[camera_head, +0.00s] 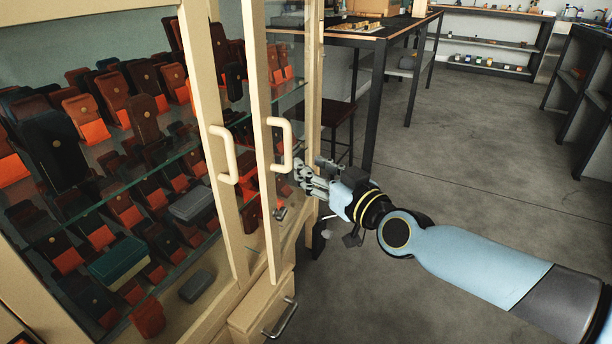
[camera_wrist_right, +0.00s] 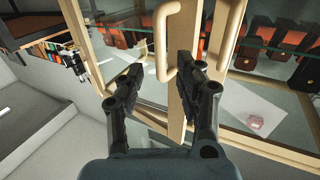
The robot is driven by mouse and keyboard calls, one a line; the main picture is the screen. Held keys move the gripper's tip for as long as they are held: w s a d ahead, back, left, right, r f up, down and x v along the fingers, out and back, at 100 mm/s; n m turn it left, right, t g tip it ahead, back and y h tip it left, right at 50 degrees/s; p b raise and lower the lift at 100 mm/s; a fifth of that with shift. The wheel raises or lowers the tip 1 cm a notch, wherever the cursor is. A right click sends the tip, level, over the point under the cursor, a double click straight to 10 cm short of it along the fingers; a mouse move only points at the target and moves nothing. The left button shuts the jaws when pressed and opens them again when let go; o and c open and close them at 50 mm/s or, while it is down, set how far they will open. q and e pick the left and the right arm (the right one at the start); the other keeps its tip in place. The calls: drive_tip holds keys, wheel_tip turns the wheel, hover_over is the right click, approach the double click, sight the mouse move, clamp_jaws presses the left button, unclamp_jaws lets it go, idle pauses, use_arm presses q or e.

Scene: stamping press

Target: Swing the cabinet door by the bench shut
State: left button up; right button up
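The cabinet (camera_head: 225,310) has a cream frame and glass doors, and fills the left of the head view. Its right door (camera_head: 259,90) stands ajar, with a gap between its stile and the left door (camera_head: 203,75). The right door has a cream loop handle (camera_head: 280,145); the left door has a similar handle (camera_head: 224,155). My right gripper (camera_head: 303,177) is just right of the ajar door, below its handle level. In the wrist view its two dark fingers (camera_wrist_right: 160,75) are apart and empty, with a cream stile (camera_wrist_right: 184,95) and a handle (camera_wrist_right: 165,40) beyond them. Contact is unclear. My left gripper is out of view.
Orange, brown and dark cases (camera_head: 120,210) fill the glass shelves. A dark-topped bench (camera_head: 400,25) stands behind the cabinet, with a dark stool (camera_head: 335,115) beside it. Grey floor (camera_head: 480,150) is open to the right. A drawer handle (camera_head: 281,318) projects below the doors.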

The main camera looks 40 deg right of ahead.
sight(291, 149)
drive_tip(key=w, duration=0.2)
drive_tip(key=w+b, duration=0.1)
drive_tip(key=w, duration=0.5)
drive_tip(key=shift+w+d+r+b, duration=0.2)
drive_tip(key=shift+d+r+b, duration=0.1)
drive_tip(key=shift+b, duration=0.1)
drive_tip(key=shift+s, duration=0.15)
drive_tip(key=shift+c, duration=1.2)
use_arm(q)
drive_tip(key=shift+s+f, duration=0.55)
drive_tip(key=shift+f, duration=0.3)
use_arm(e)
clamp_jaws()
